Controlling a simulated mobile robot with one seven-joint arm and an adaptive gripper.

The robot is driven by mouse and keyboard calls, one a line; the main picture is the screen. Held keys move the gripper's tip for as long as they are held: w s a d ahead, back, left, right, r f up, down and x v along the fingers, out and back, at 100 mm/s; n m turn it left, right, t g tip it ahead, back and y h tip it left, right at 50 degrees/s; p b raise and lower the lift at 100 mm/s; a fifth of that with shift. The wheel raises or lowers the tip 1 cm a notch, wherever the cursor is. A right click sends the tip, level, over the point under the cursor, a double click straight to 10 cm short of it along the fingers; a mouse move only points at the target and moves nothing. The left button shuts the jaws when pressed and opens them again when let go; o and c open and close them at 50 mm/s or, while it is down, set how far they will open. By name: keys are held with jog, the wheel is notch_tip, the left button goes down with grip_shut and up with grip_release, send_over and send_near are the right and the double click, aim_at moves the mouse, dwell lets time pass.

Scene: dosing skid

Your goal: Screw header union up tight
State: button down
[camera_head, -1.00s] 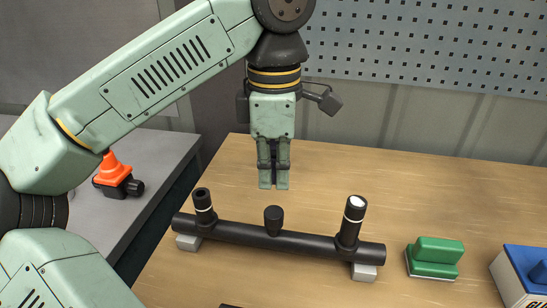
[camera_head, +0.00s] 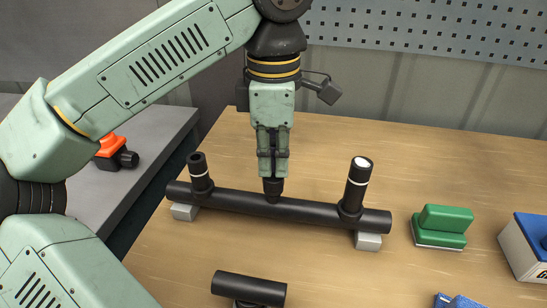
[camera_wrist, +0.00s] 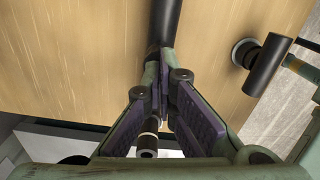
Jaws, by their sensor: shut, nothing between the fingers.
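A black header pipe (camera_head: 235,203) lies across two light grey blocks on the wooden table. It carries a left stub (camera_head: 199,170) with a white ring, a short plain middle stub (camera_head: 272,188) and a taller right stub (camera_head: 356,185) with a white ring and pale top. I cannot tell which part is the union. My gripper (camera_head: 272,175) points down with its fingers shut and empty, its tips right at the top of the middle stub; I cannot tell whether they touch. In the wrist view the header (camera_wrist: 168,22) runs up from the closed fingertips (camera_wrist: 162,58).
A short black tee-like piece (camera_head: 248,288) lies at the front, also in the wrist view (camera_wrist: 266,65). A green block (camera_head: 442,226) and a blue-topped box (camera_head: 528,245) stand at right. An orange-knobbed valve (camera_head: 114,152) sits on the grey bench at left.

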jog(key=shift+f+b, duration=0.35)
jog(key=shift+f, duration=0.2)
jog(key=shift+r, duration=0.1)
